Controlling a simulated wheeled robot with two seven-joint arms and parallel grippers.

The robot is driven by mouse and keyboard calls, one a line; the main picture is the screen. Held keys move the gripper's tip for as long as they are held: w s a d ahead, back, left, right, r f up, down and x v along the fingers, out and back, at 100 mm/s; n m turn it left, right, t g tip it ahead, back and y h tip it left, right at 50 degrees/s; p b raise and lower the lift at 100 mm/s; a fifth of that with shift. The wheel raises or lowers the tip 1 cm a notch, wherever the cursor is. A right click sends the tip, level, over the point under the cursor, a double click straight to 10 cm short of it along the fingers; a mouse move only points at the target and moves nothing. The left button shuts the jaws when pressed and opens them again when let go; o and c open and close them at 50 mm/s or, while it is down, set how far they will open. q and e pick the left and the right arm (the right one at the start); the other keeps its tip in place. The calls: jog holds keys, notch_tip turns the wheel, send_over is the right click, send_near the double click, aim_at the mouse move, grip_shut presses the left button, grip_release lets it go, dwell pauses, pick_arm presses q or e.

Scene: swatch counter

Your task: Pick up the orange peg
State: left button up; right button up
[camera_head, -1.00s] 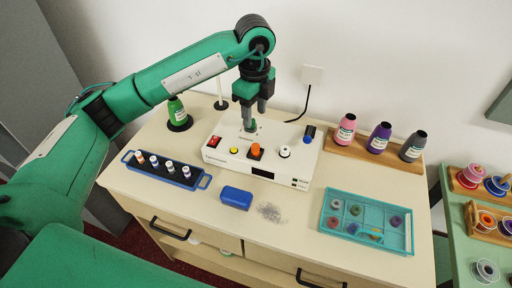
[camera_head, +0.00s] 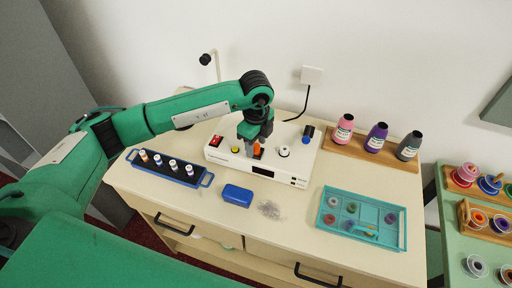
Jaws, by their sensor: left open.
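A small orange peg (camera_head: 257,149) stands on the white device (camera_head: 292,174) on the counter. My left gripper (camera_head: 252,146) points down right over the device at the peg, with its fingers open. The fingers partly cover the peg, and I cannot tell whether they touch it. The blue rack (camera_head: 205,182) at the left holds several small white pegs with coloured tops, one of them orange-red (camera_head: 143,156). My right gripper does not show.
A red switch (camera_head: 216,141), yellow button (camera_head: 235,149), white knob (camera_head: 283,151) and blue-black knob (camera_head: 308,134) surround the peg. A blue block (camera_head: 237,195) lies in front. A teal tray (camera_head: 318,222) stands at right, a wooden stand (camera_head: 335,147) with bottles behind.

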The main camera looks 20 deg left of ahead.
aim_at(256, 145)
pick_arm(q)
grip_shut()
jog(key=shift+r, duration=0.1)
jog(key=shift+r, duration=0.6)
notch_tip(256, 145, up, 19)
jog(key=b, duration=0.4)
jog(key=shift+f, duration=0.15)
